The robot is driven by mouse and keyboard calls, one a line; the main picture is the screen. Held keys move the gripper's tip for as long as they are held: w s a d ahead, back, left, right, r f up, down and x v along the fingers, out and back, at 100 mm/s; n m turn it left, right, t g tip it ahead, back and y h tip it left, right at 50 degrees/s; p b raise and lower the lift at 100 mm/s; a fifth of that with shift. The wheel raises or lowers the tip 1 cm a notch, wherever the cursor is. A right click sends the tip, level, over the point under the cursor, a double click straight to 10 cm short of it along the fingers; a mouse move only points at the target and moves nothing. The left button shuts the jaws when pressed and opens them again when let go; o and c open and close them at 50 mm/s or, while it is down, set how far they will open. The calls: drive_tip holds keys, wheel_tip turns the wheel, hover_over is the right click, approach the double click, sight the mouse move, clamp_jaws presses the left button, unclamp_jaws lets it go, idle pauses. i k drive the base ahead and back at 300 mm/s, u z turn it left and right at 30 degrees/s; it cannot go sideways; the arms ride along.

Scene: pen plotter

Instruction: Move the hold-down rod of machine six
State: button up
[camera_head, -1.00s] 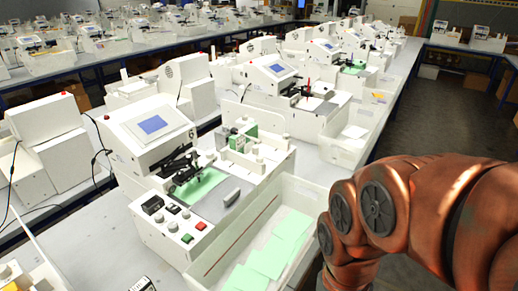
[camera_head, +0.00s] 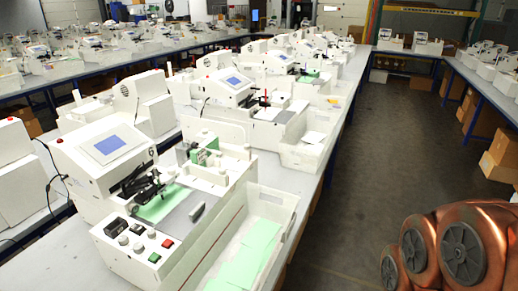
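The nearest pen plotter machine (camera_head: 75,165) is white, with a blue screen (camera_head: 107,144) and a dark pen mechanism (camera_head: 143,186) over a green sheet (camera_head: 163,205). I cannot make out a number on it, so I cannot tell which machine is six. The hold-down rod is too small to single out. More machines of the same kind, such as one with a screen (camera_head: 234,81), stand farther along the table. My gripper is out of view; only part of my copper-coloured arm shows at the lower right, apart from the machines.
A white tray (camera_head: 283,199) holding green sheets stands beside the nearest machine. The table edge runs away along the row. The grey floor aisle (camera_head: 370,150) to its right is clear. Another table with cardboard boxes (camera_head: 500,158) under it lines the right.

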sight(216, 152)
drive_tip(key=z, duration=0.1)
drive_tip(key=i, duration=0.95)
drive_tip(key=u, duration=2.15)
